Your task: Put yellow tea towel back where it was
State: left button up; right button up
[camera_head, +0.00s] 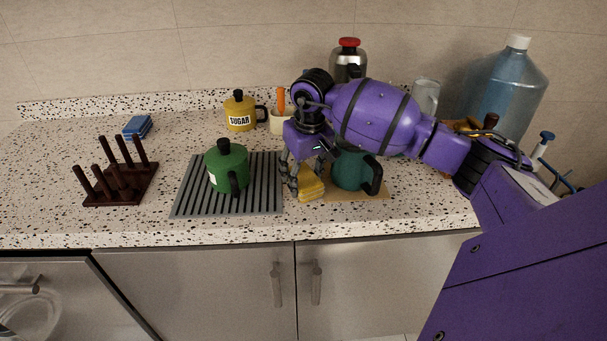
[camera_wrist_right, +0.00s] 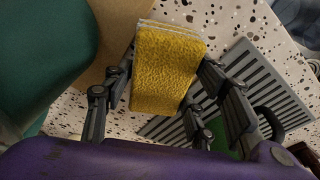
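The yellow tea towel (camera_head: 311,187) is a small folded bundle just left of the teal pot (camera_head: 350,170). It also shows in the right wrist view (camera_wrist_right: 167,68), with its folded layers at the far end. My right gripper (camera_head: 303,181) points down at the towel. In the wrist view its fingers (camera_wrist_right: 165,80) lie along both sides of the towel and appear to touch it, so it looks shut on it. Whether the towel's underside touches the counter is hidden. My left gripper is not in view.
A green pot (camera_head: 228,167) stands on a grey ribbed mat (camera_head: 190,205) to the left. A tan board (camera_head: 372,193) lies under the teal pot. A dark peg rack (camera_head: 115,185), a blue sponge (camera_head: 138,126) and a yellow sugar pot (camera_head: 240,112) stand farther left. The counter's front left is clear.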

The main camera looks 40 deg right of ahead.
jog(key=shift+o, duration=1.4)
